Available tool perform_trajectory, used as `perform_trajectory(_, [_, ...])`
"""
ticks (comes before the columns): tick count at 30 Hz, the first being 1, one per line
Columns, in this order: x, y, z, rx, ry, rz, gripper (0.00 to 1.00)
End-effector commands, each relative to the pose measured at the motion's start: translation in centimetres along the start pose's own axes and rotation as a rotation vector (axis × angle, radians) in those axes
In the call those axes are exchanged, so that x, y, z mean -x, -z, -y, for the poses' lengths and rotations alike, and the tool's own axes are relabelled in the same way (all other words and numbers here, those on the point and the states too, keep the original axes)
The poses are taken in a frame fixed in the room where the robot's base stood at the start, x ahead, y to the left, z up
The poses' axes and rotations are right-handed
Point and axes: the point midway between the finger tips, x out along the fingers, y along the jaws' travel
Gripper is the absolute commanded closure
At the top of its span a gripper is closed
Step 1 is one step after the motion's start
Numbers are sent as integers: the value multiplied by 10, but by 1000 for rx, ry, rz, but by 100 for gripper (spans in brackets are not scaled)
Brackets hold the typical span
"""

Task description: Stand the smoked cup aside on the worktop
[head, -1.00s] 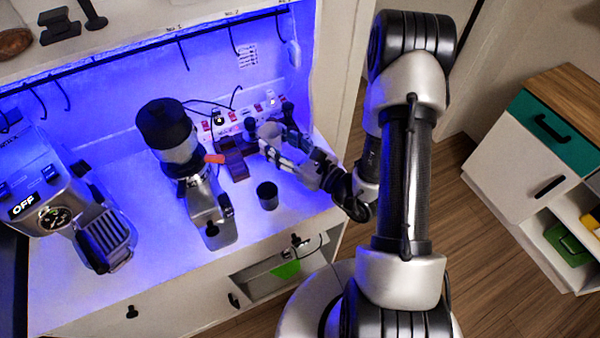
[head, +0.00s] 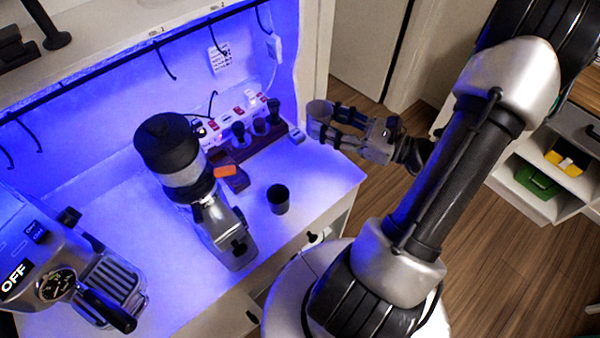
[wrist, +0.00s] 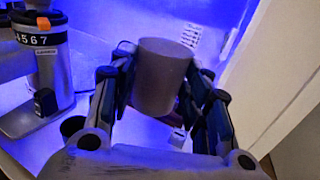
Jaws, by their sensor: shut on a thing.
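The smoked cup (head: 319,112), a grey-brown tumbler, is between the fingers of my gripper (head: 324,124) in the head view. My gripper is shut on it, with a finger on either side. The cup is up in the air near the right end of the worktop (head: 328,176). In the wrist view the cup (wrist: 160,78) looks nearly upright between the fingers of my gripper (wrist: 158,88), and its far side is hidden. A second, dark cup (head: 278,199) stands on the worktop, apart from my gripper.
A grinder (head: 205,195) stands left of the dark cup, and an espresso machine (head: 75,275) is at far left. Behind are a brown stand (head: 245,150) with dark-handled tools and a switch strip (head: 240,112). Bare worktop lies right of the dark cup.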

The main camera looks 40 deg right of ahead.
Motion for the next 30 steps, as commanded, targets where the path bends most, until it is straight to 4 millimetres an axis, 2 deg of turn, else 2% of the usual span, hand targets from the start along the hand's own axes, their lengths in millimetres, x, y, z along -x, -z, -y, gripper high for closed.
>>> perform_trajectory(2, [8, 3, 1, -2, 4, 1, 80])
perform_trajectory(5, [10, 20, 1, -6, 2, 2, 80])
perform_trajectory(15, [9, 113, 0, -6, 1, 2, 80])
perform_trajectory(18, [9, 134, 0, -5, 2, 3, 80])
perform_trajectory(21, [9, 149, 0, -2, 2, 3, 80])
perform_trajectory(26, [9, 158, 1, -1, 2, 2, 80])
perform_trajectory(30, [9, 174, 0, -2, 2, 2, 80])
